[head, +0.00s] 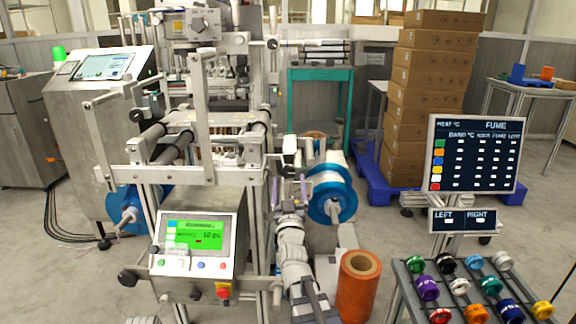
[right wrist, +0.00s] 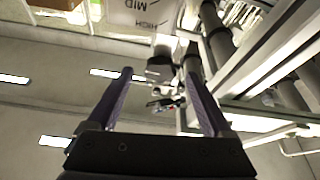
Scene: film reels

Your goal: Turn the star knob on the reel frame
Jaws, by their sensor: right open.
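The reel frame (head: 190,178) is a metal machine frame in the middle of the head view. My right gripper points up, with purple fingers apart and nothing held. In the right wrist view, a dark knob-like part (right wrist: 163,74) on a pale post shows beyond and between the fingertips (right wrist: 158,88). It looks apart from both fingers. My left gripper is not in view.
A blue reel (head: 333,193) with white film is just right of my right gripper. An orange roll (head: 359,285) stands lower right. A control box (head: 194,252) with a green screen is at the front. Colored rolls (head: 427,288) lie on a rack at right.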

